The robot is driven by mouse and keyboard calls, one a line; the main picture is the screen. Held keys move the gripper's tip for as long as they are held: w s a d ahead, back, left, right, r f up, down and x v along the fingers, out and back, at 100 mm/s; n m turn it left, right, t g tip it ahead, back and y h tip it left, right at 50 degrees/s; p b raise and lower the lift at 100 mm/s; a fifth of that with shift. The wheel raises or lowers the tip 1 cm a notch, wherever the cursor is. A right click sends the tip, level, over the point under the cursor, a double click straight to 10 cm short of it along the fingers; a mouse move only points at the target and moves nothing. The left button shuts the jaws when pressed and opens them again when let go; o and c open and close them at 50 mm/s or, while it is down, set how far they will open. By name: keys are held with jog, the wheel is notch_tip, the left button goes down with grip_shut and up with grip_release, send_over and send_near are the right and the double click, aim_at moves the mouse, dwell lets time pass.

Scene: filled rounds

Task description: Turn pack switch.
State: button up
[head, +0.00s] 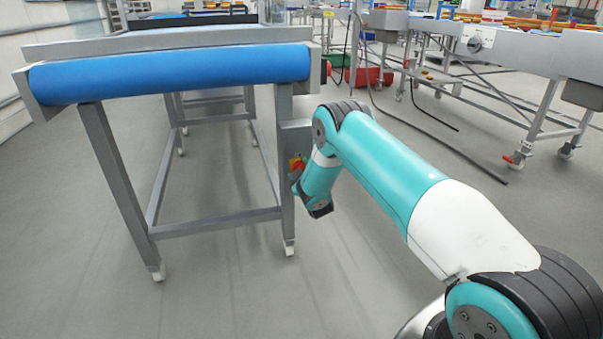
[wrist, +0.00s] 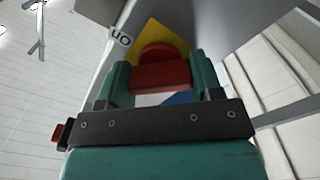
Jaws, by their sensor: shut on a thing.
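The pack switch (wrist: 160,74) is a red knob on a yellow plate (wrist: 185,40). In the wrist view it sits between the two teal fingers of my gripper (wrist: 162,84), which is shut on it. A small label reading "ON" (wrist: 121,37) shows upside down at the plate's left. In the head view the switch (head: 296,163) is a small red and yellow spot on a grey box (head: 294,135) at the conveyor's right leg. My arm reaches to it from the right and hides part of the box; the fingertips are hard to make out there.
A conveyor with a blue belt (head: 170,75) on grey metal legs stands at the left. Another conveyor line (head: 510,52) stands at the back right, with dark cables (head: 425,130) on the floor. Red crates (head: 370,77) lie behind. The grey floor in front is clear.

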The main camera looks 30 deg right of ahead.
jog(key=shift+m+b, duration=0.5)
jog(key=shift+m, duration=1.1)
jog(key=o, duration=0.9)
jog(key=shift+s, duration=0.15)
